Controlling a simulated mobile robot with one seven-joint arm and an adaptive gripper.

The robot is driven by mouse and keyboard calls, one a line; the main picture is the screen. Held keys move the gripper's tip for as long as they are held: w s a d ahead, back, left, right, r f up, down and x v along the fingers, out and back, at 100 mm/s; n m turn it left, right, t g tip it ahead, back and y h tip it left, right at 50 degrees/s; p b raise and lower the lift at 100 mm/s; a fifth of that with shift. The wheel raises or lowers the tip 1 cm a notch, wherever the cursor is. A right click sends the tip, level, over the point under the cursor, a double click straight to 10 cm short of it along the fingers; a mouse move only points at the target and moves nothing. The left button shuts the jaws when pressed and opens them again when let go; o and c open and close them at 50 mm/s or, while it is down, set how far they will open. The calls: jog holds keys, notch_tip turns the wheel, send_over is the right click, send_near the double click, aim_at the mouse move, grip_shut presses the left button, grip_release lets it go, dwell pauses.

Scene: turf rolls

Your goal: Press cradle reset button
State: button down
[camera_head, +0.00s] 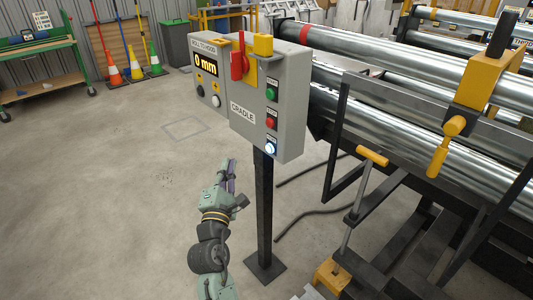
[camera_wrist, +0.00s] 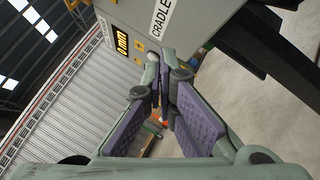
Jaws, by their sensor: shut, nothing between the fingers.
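The grey CRADLE control box (camera_head: 238,113) stands on a black post. Its right face has a green button (camera_head: 271,94), a red button (camera_head: 271,122) and a lit blue-white button (camera_head: 271,147) at the bottom; their small labels are unreadable, so I cannot tell which is reset. My gripper (camera_head: 231,170) is shut and empty, low and left of the post, apart from the box. In the wrist view, the purple-padded fingers of my gripper (camera_wrist: 166,88) are together below the box (camera_wrist: 185,12); its right-face buttons do not show there.
The box also has a "0 mm" display (camera_head: 206,65), a red lever (camera_head: 238,66) and a yellow block (camera_head: 263,45). A black frame with steel rollers (camera_head: 420,85) stands to the right. A yellow-handled lever (camera_head: 373,156) is near it.

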aim_at(270, 148)
jog(key=shift+s+d+f+h, duration=0.1)
jog(key=shift+d+f+h, duration=0.3)
jog(key=shift+d+f, duration=0.1)
jog(key=w+d+p, duration=0.4)
jog(key=w+d, duration=0.1)
jog(key=d, duration=0.2)
dwell(0.3)
jog(key=shift+w+d+r, duration=0.1)
dwell(1.2)
jog(key=shift+w+d+p, duration=0.2)
jog(key=shift+d+p, duration=0.1)
jog(key=shift+p, duration=0.2)
